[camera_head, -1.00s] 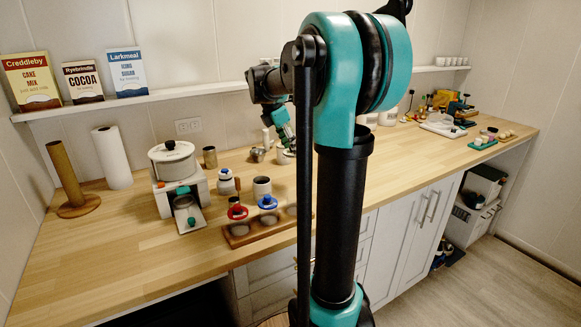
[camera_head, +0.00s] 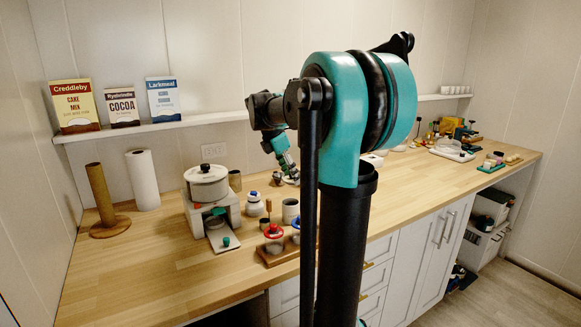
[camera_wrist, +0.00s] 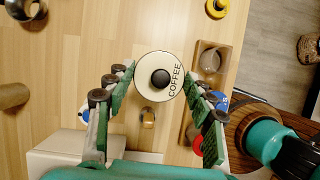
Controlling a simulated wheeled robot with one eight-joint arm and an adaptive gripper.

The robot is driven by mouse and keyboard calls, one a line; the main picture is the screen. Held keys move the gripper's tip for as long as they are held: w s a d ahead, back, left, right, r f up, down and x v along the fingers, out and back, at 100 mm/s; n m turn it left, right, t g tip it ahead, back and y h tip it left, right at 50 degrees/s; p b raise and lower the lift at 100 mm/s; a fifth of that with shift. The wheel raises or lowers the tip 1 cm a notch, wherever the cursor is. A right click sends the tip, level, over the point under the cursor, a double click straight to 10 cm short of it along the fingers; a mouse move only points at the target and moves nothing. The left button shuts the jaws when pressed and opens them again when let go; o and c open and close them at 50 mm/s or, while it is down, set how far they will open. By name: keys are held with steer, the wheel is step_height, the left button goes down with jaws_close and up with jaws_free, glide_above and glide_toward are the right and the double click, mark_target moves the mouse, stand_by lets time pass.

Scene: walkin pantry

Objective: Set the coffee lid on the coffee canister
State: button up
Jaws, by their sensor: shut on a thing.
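The coffee lid (camera_wrist: 148,70) is a round cream disc with a black knob and the word COFFEE. The lid appears held above the wooden counter. In the head view my gripper (camera_head: 284,158) is partly hidden by my arm, and the lid cannot be made out. I cannot identify the coffee canister for sure; a white object (camera_head: 372,160) shows only partly behind my arm.
A wooden tray (camera_head: 270,255) with a red-ringed piece (camera_head: 273,231) lies near the counter's front edge; it also shows in the wrist view (camera_wrist: 228,55). A white pot (camera_head: 207,185) on a stand, a paper roll (camera_head: 143,180) and a brown holder (camera_head: 102,200) stand left. The counter's left front is clear.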

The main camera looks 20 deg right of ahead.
steer(key=shift+a+f, duration=0.3)
steer(key=shift+f, duration=3.05)
steer(key=shift+f, duration=0.5)
steer(key=o, duration=1.1)
steer(key=shift+c, duration=0.2)
steer(key=shift+o, duration=0.4)
steer(key=o, duration=0.4)
steer(key=shift+r, duration=3.5)
